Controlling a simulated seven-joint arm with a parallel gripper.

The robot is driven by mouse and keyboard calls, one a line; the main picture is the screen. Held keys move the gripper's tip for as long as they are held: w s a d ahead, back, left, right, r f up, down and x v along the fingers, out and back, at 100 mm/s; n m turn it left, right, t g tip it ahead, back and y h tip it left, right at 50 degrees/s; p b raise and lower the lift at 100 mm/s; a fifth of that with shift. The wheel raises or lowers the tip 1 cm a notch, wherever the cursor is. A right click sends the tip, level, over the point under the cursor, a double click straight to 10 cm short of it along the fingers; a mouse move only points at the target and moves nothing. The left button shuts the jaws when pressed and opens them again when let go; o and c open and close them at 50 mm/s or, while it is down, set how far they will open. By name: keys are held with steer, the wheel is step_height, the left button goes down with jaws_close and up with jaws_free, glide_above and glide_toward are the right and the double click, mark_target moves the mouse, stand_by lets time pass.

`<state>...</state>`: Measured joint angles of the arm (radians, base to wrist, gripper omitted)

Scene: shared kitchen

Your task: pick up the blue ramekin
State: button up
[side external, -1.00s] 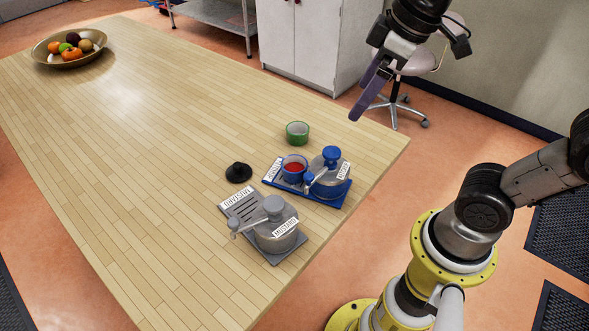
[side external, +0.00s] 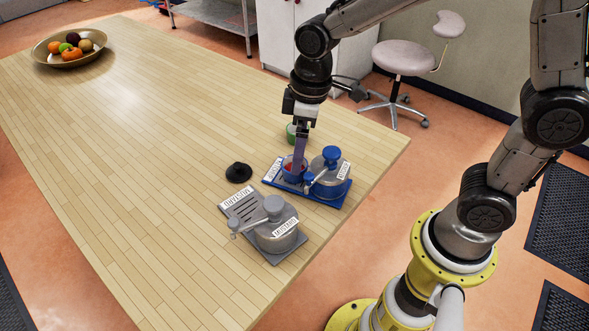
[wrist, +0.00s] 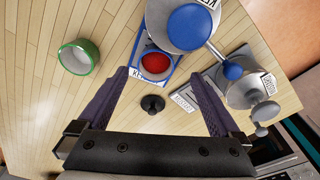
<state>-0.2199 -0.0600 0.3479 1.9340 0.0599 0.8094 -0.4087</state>
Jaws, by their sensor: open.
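The blue ramekin (side external: 292,178) holds a red filling and sits on the left part of a blue tray (side external: 322,200) labelled for ketchup, beside a lidded pot (side external: 334,184). In the wrist view, the ramekin (wrist: 155,66) lies ahead, between the lines of my two purple fingers. My gripper (side external: 298,166) points down at the ramekin, and its fingers overlap the cup in the side view. The fingers (wrist: 170,72) are spread wide with nothing held. I cannot tell whether a finger touches the rim.
A green ramekin (side external: 290,133) stands just behind my gripper. A black knobbed lid-like piece (side external: 238,173) lies to the left. A grey tray (side external: 236,206) with a mustard pot (side external: 276,232) is in front. A fruit bowl (side external: 68,58) stands far left. The table's left half is mostly clear.

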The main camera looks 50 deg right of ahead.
mark_target(286, 164)
steer(key=shift+w+f, duration=0.2)
steer(key=shift+f, duration=0.75)
steer(key=shift+w+f, duration=0.2)
steer(key=shift+f, duration=0.8)
steer(key=shift+w+f, duration=0.2)
steer(key=shift+f, duration=0.75)
steer(key=shift+c, duration=0.3)
